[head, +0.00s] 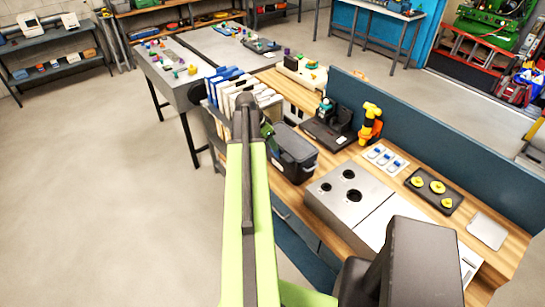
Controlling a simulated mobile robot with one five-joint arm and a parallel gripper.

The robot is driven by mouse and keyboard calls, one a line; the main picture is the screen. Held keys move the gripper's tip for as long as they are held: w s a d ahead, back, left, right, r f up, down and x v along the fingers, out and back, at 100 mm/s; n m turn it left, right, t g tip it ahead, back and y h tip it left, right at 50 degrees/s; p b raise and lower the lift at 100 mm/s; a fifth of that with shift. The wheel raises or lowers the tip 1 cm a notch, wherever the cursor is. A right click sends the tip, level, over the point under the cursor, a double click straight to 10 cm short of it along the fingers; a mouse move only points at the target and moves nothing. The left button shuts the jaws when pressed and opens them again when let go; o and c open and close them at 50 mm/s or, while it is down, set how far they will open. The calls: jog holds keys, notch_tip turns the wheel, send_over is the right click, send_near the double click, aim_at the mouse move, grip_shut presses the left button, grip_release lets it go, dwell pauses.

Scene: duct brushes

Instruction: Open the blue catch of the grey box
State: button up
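A dark grey box (293,155) with a lid stands on the wooden workbench, just right of my raised lime-green arm. I cannot make out a blue catch on it; the side facing my arm is partly hidden. What looks like part of my gripper (267,131) shows as a small dark and green shape behind the top of the arm, at the box's left edge in the picture. Its fingers are not clear, and I cannot tell whether it touches the box.
Blue and white upright files (232,86) stand left of the box. A black machine (328,125) and an orange device (370,124) stand behind it. A metal unit with round holes (345,186) is nearer on the right. Open floor (110,200) lies left.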

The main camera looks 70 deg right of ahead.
aim_at(274, 153)
jog(key=b+x, duration=0.2)
jog(key=x, duration=0.2)
jog(key=shift+c, duration=0.3)
